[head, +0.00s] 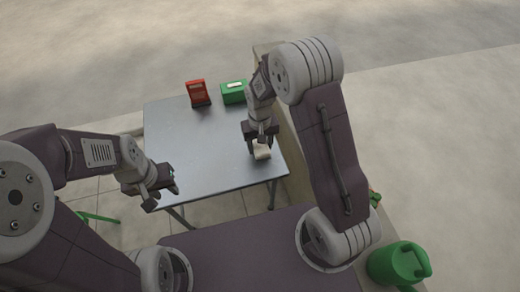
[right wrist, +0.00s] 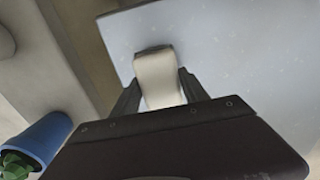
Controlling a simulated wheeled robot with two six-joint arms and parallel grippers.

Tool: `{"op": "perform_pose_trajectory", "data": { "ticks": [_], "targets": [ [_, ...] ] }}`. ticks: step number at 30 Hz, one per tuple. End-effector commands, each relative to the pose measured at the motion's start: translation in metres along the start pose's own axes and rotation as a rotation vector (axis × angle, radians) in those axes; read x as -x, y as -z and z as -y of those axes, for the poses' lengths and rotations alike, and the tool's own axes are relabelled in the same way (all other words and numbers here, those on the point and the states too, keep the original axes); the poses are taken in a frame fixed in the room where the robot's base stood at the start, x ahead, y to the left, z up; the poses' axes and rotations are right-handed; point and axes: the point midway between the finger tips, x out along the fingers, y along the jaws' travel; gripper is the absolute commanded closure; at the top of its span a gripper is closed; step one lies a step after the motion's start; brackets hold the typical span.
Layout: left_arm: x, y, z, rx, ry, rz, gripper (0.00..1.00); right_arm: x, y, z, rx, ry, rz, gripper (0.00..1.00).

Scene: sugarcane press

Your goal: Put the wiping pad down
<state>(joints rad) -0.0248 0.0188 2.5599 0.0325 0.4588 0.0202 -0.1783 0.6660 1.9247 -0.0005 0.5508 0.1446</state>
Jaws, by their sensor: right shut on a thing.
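The wiping pad (head: 262,153) is a small cream block at the right side of the metal table (head: 200,142). My right gripper (head: 260,142) is shut on it from above. In the right wrist view the pad (right wrist: 157,78) sits between the two fingers (right wrist: 158,95), its far end over the grey table top (right wrist: 230,50). A dark patch shows at its far end. I cannot tell whether the pad touches the table. My left gripper (head: 160,190) is over the table's front left edge, and its fingers look apart with nothing between them.
A red object (head: 198,93) and a green box (head: 234,92) stand at the table's back edge. A green watering can (head: 398,263) is at the lower right. A blue container (right wrist: 38,138) with green contents shows in the right wrist view. The table's middle is clear.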

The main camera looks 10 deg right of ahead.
Motion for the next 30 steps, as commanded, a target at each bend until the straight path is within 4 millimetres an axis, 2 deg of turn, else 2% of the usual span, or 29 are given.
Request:
{"op": "perform_pose_trajectory", "data": {
  "ticks": [1,2,13,14,15,16,25,28,30],
  "targets": [
    [-0.012,-0.001,0.0,0.0,0.0,0.0,0.64,-0.017,-0.001,0.0,0.0,0.0,0.003,0.86],
    [-0.014,-0.002,0.0,0.0,0.0,0.0,0.64,-0.02,-0.001,0.0,0.0,0.0,0.002,0.86],
    [-0.012,-0.001,0.0,0.0,0.0,0.0,0.64,-0.022,0.0,0.0,0.0,0.0,0.001,0.86],
    [-0.011,-0.001,0.0,0.0,0.0,0.0,0.64,-0.021,0.0,0.0,0.0,0.0,0.0,0.4],
    [-0.011,-0.001,0.0,0.0,0.0,0.0,0.64,-0.021,0.0,0.0,0.0,0.0,0.0,0.29],
    [-0.011,-0.001,0.0,0.0,0.0,0.0,0.64,-0.021,0.0,0.0,0.0,0.0,0.0,0.26],
    [-0.011,-0.001,0.0,0.0,0.0,0.0,0.64,-0.019,0.0,0.0,0.0,0.0,-0.001,0.26],
    [-0.002,0.0,0.0,0.0,0.0,0.0,0.64,-0.003,0.0,0.0,0.0,0.0,-0.003,0.26],
    [0.007,0.001,0.0,0.0,0.0,0.0,0.64,0.015,0.001,0.0,0.0,0.001,-0.004,0.26]
  ]
}}
